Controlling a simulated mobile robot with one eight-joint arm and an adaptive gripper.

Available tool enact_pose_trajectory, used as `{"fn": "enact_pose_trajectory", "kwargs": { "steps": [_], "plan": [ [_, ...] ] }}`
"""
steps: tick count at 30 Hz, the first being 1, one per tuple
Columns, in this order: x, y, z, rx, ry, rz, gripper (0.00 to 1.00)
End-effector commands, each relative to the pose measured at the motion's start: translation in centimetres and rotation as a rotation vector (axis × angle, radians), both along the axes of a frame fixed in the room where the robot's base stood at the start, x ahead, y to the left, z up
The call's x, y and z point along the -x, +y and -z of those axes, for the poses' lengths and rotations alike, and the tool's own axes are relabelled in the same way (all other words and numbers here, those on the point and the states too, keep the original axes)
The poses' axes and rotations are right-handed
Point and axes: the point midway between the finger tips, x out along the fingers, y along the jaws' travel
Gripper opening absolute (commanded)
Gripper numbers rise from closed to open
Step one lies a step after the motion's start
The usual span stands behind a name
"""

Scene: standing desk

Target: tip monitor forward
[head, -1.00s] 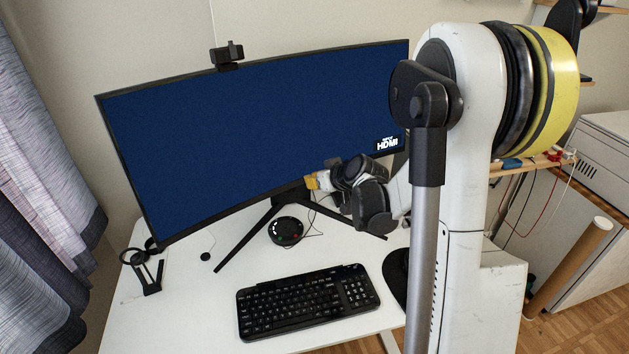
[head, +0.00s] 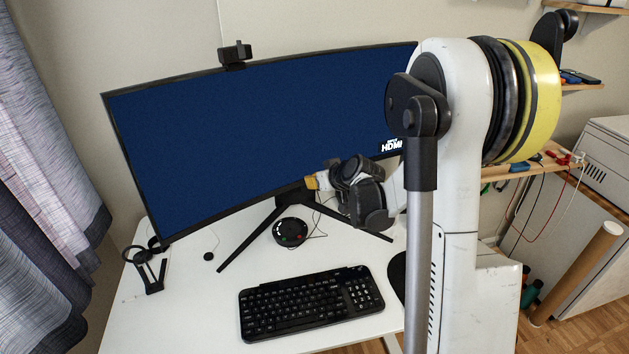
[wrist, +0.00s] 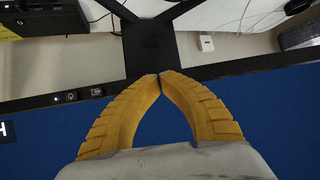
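The monitor (head: 250,125) is a wide, curved black screen showing dark blue, standing on the desk with an HDMI label at its lower right. Its stand (head: 247,240) has splayed black legs. My gripper (head: 309,183) is at the monitor's lower edge, right of the middle, close to the stand. In the wrist view the yellow fingers of my gripper (wrist: 158,76) meet at their tips, with nothing visible between them.
A webcam (head: 235,56) sits on the monitor's top edge. A keyboard (head: 310,303) lies in front on the white desk (head: 175,310). A round black device (head: 290,232) is under the monitor, and a small black holder (head: 150,272) stands at the left. Curtains (head: 45,200) hang at far left.

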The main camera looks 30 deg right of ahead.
Motion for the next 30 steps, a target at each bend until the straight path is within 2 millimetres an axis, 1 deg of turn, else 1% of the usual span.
{"fn": "enact_pose_trajectory", "kwargs": {
  "steps": [30],
  "plan": [
    [-3.1, 0.2, 2.1, 0.000, 0.000, -0.001, 0.00]
  ]
}}
